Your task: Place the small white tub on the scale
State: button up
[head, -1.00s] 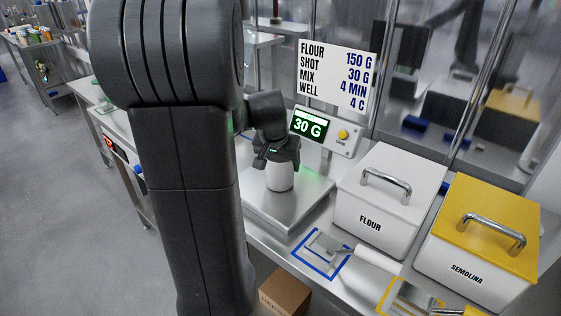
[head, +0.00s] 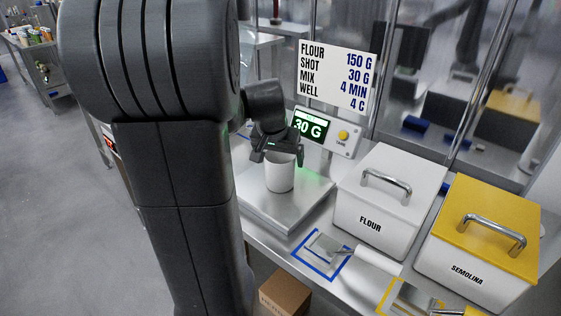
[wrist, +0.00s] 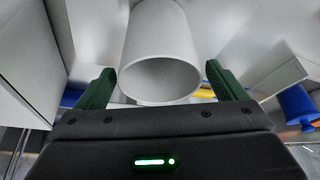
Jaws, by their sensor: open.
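The small white tub (head: 279,174) stands upright on the steel plate of the scale (head: 301,207). The scale's display (head: 309,126) reads 30 G in green. My gripper (head: 279,156) is open at the tub's upper end, with the tub's rim now showing below it. In the wrist view the white tub (wrist: 160,55) lies between and ahead of the two green-padded fingertips (wrist: 160,88), with a gap at each side. Its open mouth faces the camera and the inside looks grey and empty.
A white FLOUR bin (head: 387,205) and a yellow-lidded SEMOLINA bin (head: 478,245) stand to the right. A scoop (head: 345,252) lies by a blue-outlined square in front. A sign (head: 337,76) stands behind the scale. A cardboard box (head: 284,293) sits below the counter edge.

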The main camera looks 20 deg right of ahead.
jog(key=v, duration=0.9)
dwell(1.8)
